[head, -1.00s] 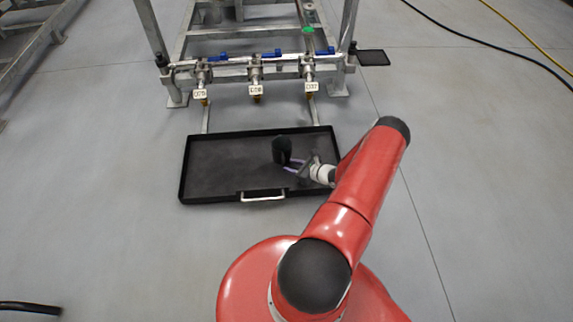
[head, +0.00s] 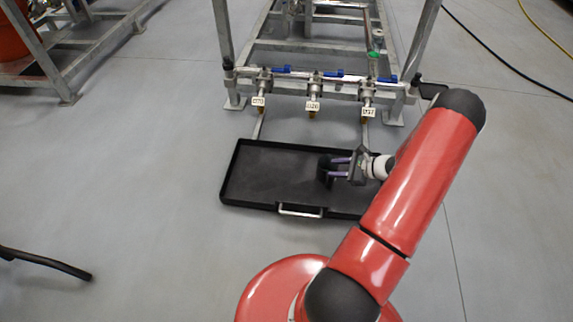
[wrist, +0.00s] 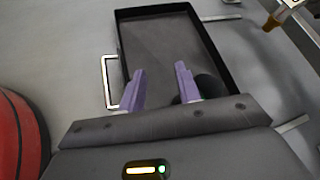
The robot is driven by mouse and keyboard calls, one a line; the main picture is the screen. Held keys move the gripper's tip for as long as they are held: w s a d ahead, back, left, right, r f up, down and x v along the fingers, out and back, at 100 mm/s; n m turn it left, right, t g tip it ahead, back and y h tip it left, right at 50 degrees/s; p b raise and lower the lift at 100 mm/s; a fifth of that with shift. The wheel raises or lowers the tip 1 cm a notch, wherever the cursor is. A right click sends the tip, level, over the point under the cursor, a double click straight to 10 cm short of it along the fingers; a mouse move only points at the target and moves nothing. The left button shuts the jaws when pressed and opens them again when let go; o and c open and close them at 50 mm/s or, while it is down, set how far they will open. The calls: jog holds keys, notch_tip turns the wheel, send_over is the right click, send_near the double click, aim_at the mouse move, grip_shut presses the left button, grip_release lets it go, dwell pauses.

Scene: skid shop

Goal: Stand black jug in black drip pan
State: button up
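The black jug (head: 324,165) is inside the black drip pan (head: 265,172), toward its right side, and looks upright. My gripper (head: 339,167) reaches in from the right with its purple fingers at the jug, low over the pan. In the wrist view the fingers (wrist: 161,86) are apart, with pan floor showing between them. The jug (wrist: 209,88) shows there as a dark rounded shape behind and beside the right finger, partly hidden. I cannot tell whether that finger touches it. The pan (wrist: 158,45) stretches away ahead of the fingers.
A galvanised skid frame (head: 290,95) stands behind the pan, with blue-handled valves (head: 332,74) and numbered tags above its rear edge. The pan's silver handle (head: 300,211) faces me. Open floor lies to the left.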

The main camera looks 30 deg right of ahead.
jog(key=s+a+r+n+g+h, duration=0.1)
jog(key=a+r+n+g, duration=0.2)
jog(key=a+r+n, duration=0.7)
jog(key=a+r+n+g+h, duration=0.1)
jog(key=a+r+n+g, duration=0.3)
jog(key=a+r, duration=0.75)
jog(key=s+a+r+n+t+h, duration=0.1)
jog(key=s+a+r+n+h, duration=0.1)
jog(key=s+r+n, duration=0.3)
jog(key=s+a+r+n+t+h, duration=0.2)
jog(key=s+a+r+n, duration=0.3)
jog(key=s+r, duration=0.5)
jog(key=shift+s+r+n+h, duration=0.4)
jog(key=shift+s+h, duration=0.3)
jog(key=shift+s, duration=0.35)
jog(key=shift+a, duration=0.1)
notch_tip(320, 180, up, 4)
jog(key=p, duration=0.3)
jog(key=shift+p, duration=0.4)
jog(key=shift+f, duration=0.1)
